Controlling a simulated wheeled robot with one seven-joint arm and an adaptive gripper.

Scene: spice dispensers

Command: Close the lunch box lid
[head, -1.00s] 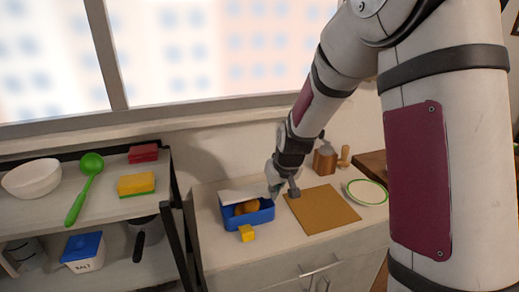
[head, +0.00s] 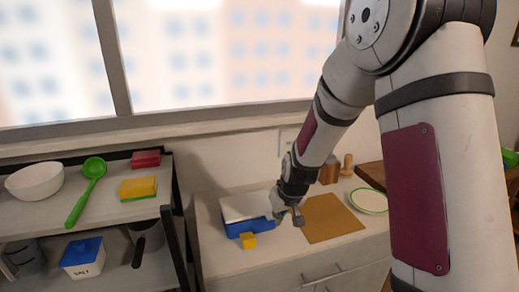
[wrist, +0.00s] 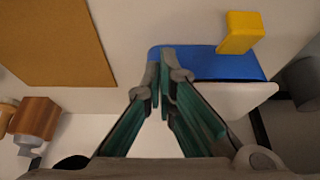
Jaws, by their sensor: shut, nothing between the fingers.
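The blue lunch box (head: 238,231) sits on the white counter; it also shows in the wrist view (wrist: 225,66). Its white lid (head: 243,207) lies over the top in the head view, and the food inside is hidden. The lid shows in the wrist view too (wrist: 240,98). I cannot tell if it is flush with the rim. My gripper (head: 297,221) is shut and empty at the right end of the box. In the wrist view its fingertips (wrist: 158,68) overlap the box's end; contact is unclear.
A yellow block (head: 248,240) stands just in front of the box; it also shows in the wrist view (wrist: 239,33). A brown board (head: 328,219) lies right of the box, with a green-rimmed plate (head: 369,201) beyond. A shelf unit (head: 130,210) stands at the left.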

